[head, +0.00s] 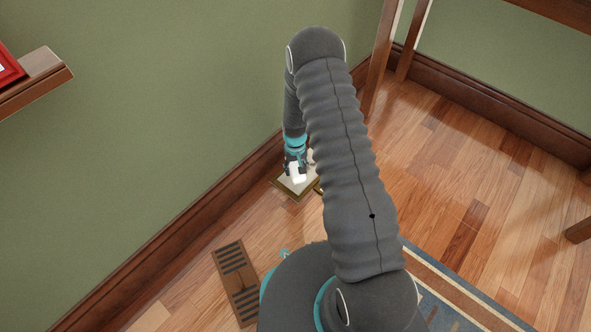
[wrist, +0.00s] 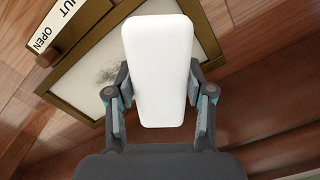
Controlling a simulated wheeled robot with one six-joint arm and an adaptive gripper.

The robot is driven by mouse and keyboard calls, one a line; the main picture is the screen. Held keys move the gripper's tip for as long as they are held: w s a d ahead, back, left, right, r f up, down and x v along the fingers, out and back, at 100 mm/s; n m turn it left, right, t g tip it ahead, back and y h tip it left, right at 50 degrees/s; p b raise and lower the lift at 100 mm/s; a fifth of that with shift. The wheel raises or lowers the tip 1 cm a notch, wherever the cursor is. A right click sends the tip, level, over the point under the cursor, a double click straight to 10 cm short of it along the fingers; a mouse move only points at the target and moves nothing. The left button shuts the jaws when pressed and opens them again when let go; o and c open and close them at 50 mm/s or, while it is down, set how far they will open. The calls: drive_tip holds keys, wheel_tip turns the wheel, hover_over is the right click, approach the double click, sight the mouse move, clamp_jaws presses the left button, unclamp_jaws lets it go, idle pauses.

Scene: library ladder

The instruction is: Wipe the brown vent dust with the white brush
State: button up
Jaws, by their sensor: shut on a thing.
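My gripper (wrist: 159,88) is shut on the white brush (wrist: 160,45), a smooth white block with rounded corners, with one finger on each side. In the head view my gripper (head: 296,164) is low by the wall, and the brush (head: 297,173) shows over a framed cream panel (head: 283,185). I cannot tell whether the brush touches the panel. A brown slotted vent (head: 228,262) lies on the floor, nearer and to the left of the gripper. A faint darker brown patch, perhaps the dust (head: 239,283), shows between its slots. The vent is not seen in the wrist view.
The green wall (head: 150,130) and baseboard (head: 190,220) run along the left. A shelf (head: 40,80) juts out at left.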

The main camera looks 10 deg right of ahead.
sight(296, 166)
drive_tip(key=shift+r, duration=0.65)
drive_tip(key=shift+r+p, duration=0.95)
drive_tip(key=shift+r, duration=0.55)
